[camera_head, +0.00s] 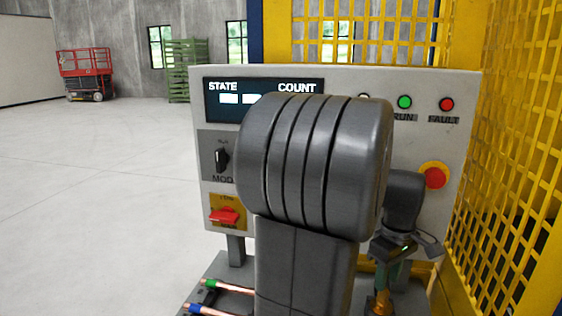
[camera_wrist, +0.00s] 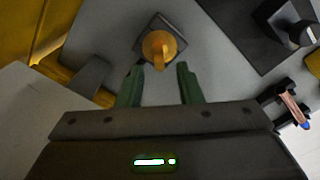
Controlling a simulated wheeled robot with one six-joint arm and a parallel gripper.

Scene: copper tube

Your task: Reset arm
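My gripper (camera_head: 389,283) points down at the right, in front of the control panel (camera_head: 330,82), partly hidden behind my arm. In the wrist view my gripper (camera_wrist: 159,72) has its two green fingers apart with nothing held between them. An orange-yellow rounded part (camera_wrist: 158,48) on a dark square plate (camera_wrist: 147,24) lies just beyond the fingertips. A brass-coloured part (camera_head: 380,302) shows below the fingers in the head view. I cannot tell whether the fingers touch it.
Copper tubes with a green end (camera_head: 211,283) and a blue end (camera_head: 194,308) lie at lower left. The panel carries a red switch (camera_head: 224,216) and a red stop button (camera_head: 435,177). A yellow mesh fence (camera_head: 515,150) stands close on the right. Open floor (camera_head: 95,205) lies left.

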